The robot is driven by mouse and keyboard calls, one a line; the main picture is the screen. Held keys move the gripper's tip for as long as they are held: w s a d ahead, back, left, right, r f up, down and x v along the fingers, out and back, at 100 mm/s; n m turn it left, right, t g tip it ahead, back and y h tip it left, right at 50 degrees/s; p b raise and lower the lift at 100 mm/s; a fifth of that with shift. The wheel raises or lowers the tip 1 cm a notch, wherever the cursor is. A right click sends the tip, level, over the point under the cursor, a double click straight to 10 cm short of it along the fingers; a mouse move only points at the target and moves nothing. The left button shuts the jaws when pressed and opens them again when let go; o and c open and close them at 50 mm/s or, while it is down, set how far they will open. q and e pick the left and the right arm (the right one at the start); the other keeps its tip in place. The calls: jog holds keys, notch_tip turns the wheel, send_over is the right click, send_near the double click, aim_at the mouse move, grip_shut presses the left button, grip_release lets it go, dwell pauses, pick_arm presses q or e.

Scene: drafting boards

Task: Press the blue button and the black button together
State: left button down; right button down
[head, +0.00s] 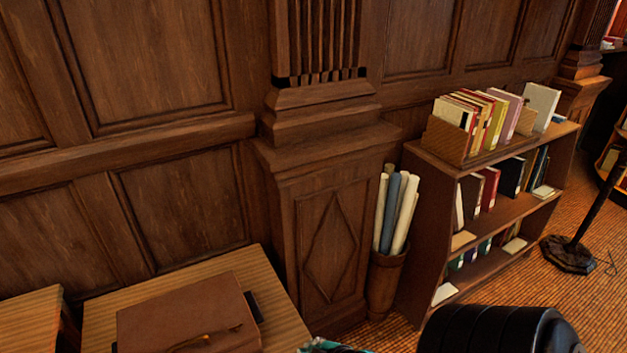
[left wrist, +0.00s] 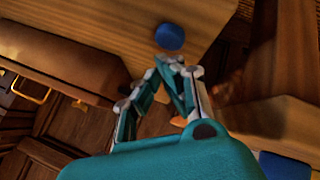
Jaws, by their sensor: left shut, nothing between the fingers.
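The blue button (left wrist: 170,37) is a round blue disc on a wooden surface in the upper middle of the left wrist view. My left gripper (left wrist: 173,62) is shut and empty, its teal and grey fingers drawn together at the tips. In that view the tips lie just below the blue button; I cannot tell whether they touch it. The blue button does not show in the head view. I see no black button in either view. My right gripper is not in view.
The head view shows a wooden desk (head: 190,275) with a brown leather case (head: 180,315) at lower left. A bin of rolled papers (head: 385,280) and a bookshelf (head: 424,196) stand at right. A floor stand (head: 567,254) is at far right. A panelled wall runs behind.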

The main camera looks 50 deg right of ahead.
pick_arm(q)
jog(key=shift+r, duration=0.1)
notch_tip(320, 180, up, 5)
jog(key=p, duration=0.5)
dwell(0.3)
